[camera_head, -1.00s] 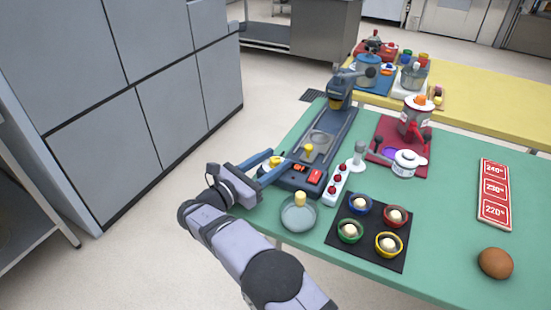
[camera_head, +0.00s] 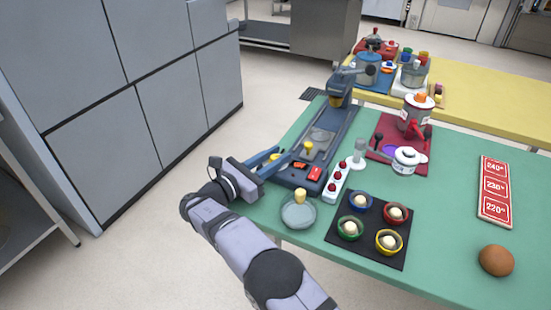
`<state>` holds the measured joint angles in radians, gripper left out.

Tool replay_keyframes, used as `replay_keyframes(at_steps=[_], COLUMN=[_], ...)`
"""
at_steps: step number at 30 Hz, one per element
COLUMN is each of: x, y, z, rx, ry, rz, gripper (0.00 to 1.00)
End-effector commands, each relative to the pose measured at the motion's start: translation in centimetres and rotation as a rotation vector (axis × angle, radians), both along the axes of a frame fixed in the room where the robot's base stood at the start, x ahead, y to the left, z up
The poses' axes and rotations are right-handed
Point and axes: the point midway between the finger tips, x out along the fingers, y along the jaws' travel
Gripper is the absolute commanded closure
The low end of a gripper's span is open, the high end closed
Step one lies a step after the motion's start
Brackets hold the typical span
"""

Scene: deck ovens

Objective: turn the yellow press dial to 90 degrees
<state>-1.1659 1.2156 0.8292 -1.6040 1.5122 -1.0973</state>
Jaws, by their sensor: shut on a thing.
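The dark blue press (camera_head: 314,150) stands along the left side of the green table. The yellow press dial (camera_head: 273,157) is at the near left corner of its base. Only a small yellow patch of it shows between the blue fingers. My gripper (camera_head: 276,158) reaches in from the left and is shut on the dial. The dial's angle cannot be read, as the fingers hide most of it. A small display (camera_head: 299,165) with red-orange marks is beside the fingers, too small to read.
A red switch (camera_head: 315,173) and a white strip with red knobs (camera_head: 338,182) are right of the gripper. A glass bowl with a yellow knob (camera_head: 298,211) stands nearer. A black tray with several cups (camera_head: 374,225) is at the right.

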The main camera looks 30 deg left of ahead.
Motion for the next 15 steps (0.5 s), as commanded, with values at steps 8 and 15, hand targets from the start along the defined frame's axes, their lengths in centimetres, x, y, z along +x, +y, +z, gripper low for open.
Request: replay_keyframes(at_steps=[8, 15], x=[0.04, -0.08], y=[0.24, 0.08], z=[-0.03, 0.16], rx=[0.005, 0.004], ry=[-0.006, -0.001], rz=[-0.056, -0.079], gripper=[0.97, 0.97])
